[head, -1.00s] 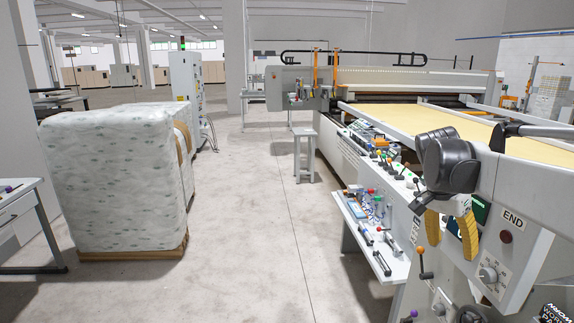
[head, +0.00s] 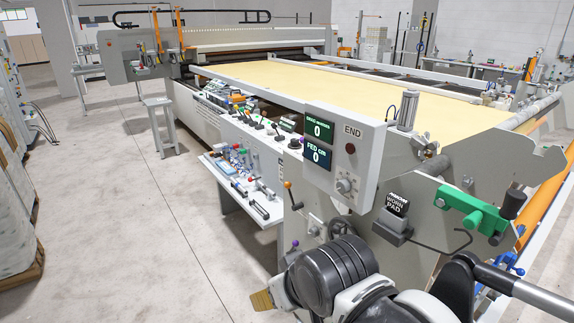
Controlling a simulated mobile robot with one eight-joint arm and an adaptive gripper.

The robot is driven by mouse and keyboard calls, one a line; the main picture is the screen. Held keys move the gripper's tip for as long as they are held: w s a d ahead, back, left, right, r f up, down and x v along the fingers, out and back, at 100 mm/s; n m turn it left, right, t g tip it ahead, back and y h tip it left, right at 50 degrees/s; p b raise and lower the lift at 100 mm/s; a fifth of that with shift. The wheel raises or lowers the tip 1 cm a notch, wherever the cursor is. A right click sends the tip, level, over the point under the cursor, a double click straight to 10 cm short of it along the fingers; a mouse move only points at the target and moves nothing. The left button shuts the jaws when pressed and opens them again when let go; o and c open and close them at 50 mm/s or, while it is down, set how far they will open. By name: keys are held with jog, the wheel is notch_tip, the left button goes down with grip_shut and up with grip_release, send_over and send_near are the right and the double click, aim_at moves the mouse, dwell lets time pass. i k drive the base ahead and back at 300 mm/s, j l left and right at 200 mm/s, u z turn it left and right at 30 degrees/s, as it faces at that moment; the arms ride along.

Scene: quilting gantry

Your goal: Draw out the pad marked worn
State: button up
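A dark grey block (head: 391,228) sits on the grey end frame of the machine, right of the END panel. A black tag (head: 397,203) reading "WORN PAD" stands on its top. How the block is held in the frame cannot be told. My gripper (head: 262,301) is at the bottom of the head view, left of the block, lower in the picture and apart from it. It points left, away from the block. One yellow finger pad shows and the other is hidden, so its opening cannot be told. I see nothing held in it.
The END control panel (head: 345,150) juts out left of the block. A green bracket (head: 473,208) with a dark knob and a thin bent dark rod (head: 440,245) lie to its right. A side shelf (head: 245,190) holds small tools. The floor at left is open.

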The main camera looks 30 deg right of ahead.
aim_at(398, 206)
jog(key=z, duration=1.4)
